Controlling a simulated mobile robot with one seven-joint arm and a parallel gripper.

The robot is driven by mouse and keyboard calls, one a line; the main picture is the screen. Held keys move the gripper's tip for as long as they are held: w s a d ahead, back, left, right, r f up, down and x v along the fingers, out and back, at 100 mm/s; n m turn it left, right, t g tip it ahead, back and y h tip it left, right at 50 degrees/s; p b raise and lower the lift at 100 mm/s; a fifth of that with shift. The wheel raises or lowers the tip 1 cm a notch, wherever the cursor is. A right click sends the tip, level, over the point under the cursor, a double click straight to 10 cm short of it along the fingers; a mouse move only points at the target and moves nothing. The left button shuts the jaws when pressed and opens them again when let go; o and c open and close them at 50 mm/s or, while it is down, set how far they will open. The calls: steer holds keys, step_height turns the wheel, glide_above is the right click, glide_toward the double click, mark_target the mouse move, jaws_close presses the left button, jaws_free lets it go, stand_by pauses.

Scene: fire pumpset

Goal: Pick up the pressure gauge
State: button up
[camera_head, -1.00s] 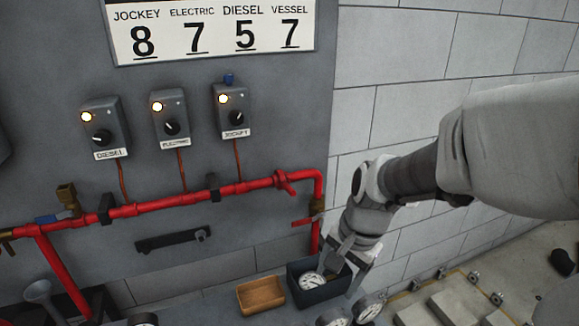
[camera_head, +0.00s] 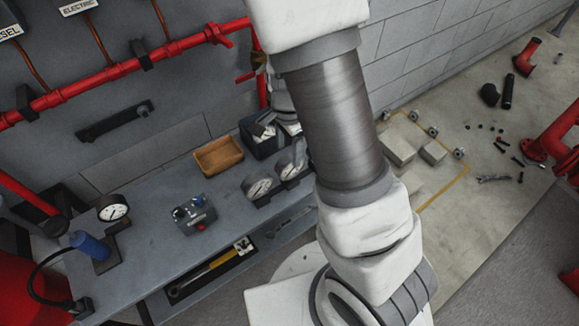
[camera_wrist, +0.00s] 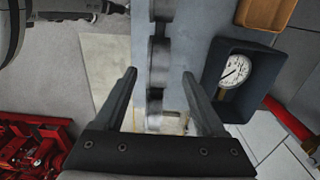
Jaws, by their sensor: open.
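A pressure gauge (camera_wrist: 236,71) with a white round dial lies in a dark open bin (camera_wrist: 210,88), right of my gripper in the wrist view. My gripper (camera_wrist: 160,73) is open, with its two dark fingers apart and the gauge outside them. In the head view the same bin (camera_head: 247,146) stands at the far end of the grey bench; my arm and gripper partly cover it, and its gauge cannot be made out. Two more gauges, a nearer one (camera_head: 258,187) and a farther one (camera_head: 291,165), stand on the bench beside the bin. Another gauge (camera_head: 113,210) stands further left.
A tan tray (camera_head: 218,157) sits left of the bin. A small grey control box (camera_head: 194,215) and a blue cylinder (camera_head: 90,246) are on the bench (camera_head: 155,250). Red pipe (camera_head: 130,73) runs along the wall. Loose parts lie on the floor at right.

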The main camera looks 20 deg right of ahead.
mark_target(290, 169)
step_height(290, 169, down, 9)
steer(key=shift+s+d+r+b, duration=0.1)
steer(key=shift+s+d+b, duration=0.05)
steer(key=shift+b, duration=0.85)
steer(key=shift+c, duration=0.3)
jaws_close()
